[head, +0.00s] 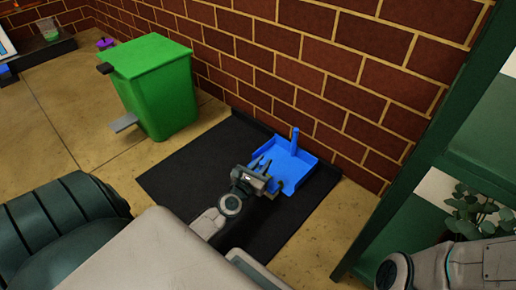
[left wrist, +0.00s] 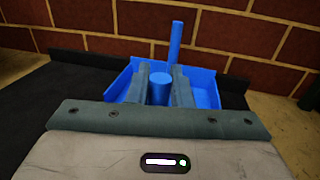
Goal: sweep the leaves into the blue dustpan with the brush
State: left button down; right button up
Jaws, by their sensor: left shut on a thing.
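The blue dustpan (head: 298,163) lies at the back right of a black mat, against the brick wall, with its handle upright at the back. It also shows in the left wrist view (left wrist: 205,90), beyond the fingers. My left gripper (head: 261,166) is at the dustpan's left front side in the head view. In the left wrist view its fingers (left wrist: 161,75) are shut on a short blue cylinder (left wrist: 160,94), which looks like the brush's handle. The brush head is hidden below the gripper. I cannot make out any leaves. My right gripper is out of view.
The black mat (head: 200,172) has free room left of the gripper. A green pedal bin (head: 158,85) stands at the mat's back left. The brick wall (head: 300,75) runs behind. A green frame (head: 432,140) and a leafy plant (head: 470,212) stand at the right.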

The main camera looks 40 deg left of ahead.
pick_arm(q)
jog(key=shift+w+d, duration=0.1)
jog(key=shift+w, duration=4.9)
notch_tip(320, 180, up, 7)
jog(key=p, duration=0.6)
jog(key=shift+s+d+f+p, duration=0.15)
jog(key=shift+s+d+p, duration=0.1)
jog(key=shift+s+p, duration=0.15)
